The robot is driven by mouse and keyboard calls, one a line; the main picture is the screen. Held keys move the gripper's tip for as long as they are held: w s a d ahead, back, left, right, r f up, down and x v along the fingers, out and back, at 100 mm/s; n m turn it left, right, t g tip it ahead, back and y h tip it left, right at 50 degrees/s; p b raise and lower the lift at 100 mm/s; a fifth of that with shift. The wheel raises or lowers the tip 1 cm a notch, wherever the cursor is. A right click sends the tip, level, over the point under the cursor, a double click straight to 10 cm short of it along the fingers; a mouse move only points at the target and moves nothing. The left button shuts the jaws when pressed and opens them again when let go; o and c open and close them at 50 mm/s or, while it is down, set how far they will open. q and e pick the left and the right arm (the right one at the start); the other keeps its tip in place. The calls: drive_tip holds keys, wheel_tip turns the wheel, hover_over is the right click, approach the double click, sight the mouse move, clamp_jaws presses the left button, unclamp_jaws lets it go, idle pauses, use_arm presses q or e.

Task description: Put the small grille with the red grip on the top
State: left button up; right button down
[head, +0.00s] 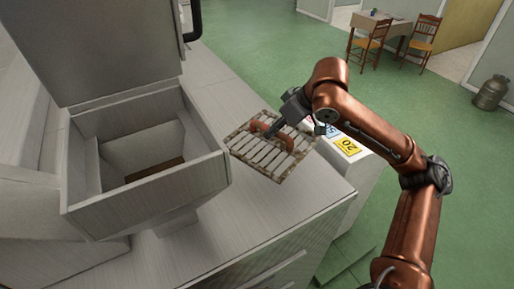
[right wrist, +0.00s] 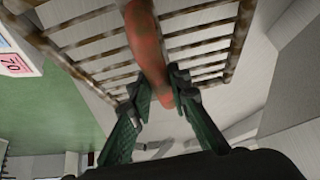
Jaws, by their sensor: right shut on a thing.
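The small grille (head: 262,155) has a worn frame with pale slats and a red grip (head: 284,138) across it. In the head view it shows over the top (head: 205,95) of the grey machine, to the right of the open hopper. My right gripper (head: 270,130) is shut on the red grip. In the right wrist view the fingers (right wrist: 158,88) close around the red grip (right wrist: 148,45), with the grille slats (right wrist: 95,45) behind it. I cannot tell whether the grille touches the top or hangs just above it. My left gripper is not in view.
The open hopper (head: 208,172) stands left of the grille, with its raised lid (head: 100,45) behind. A white box with number labels (head: 346,146) is right of the grille.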

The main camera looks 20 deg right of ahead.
sight(273, 141)
wheel_tip(273, 141, down, 5)
drive_tip(key=shift+w+a, duration=0.1)
drive_tip(key=shift+w, duration=0.05)
wheel_tip(273, 141, down, 4)
drive_tip(key=shift+a+r+p, duration=0.1)
drive_tip(key=shift+a+p, duration=0.05)
drive_tip(key=shift+p, duration=0.15)
drive_tip(key=shift+f, duration=0.5)
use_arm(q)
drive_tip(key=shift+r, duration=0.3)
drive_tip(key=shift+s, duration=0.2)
use_arm(e)
drive_tip(key=shift+f, duration=0.1)
drive_tip(key=c, duration=1.8)
unclamp_jaws()
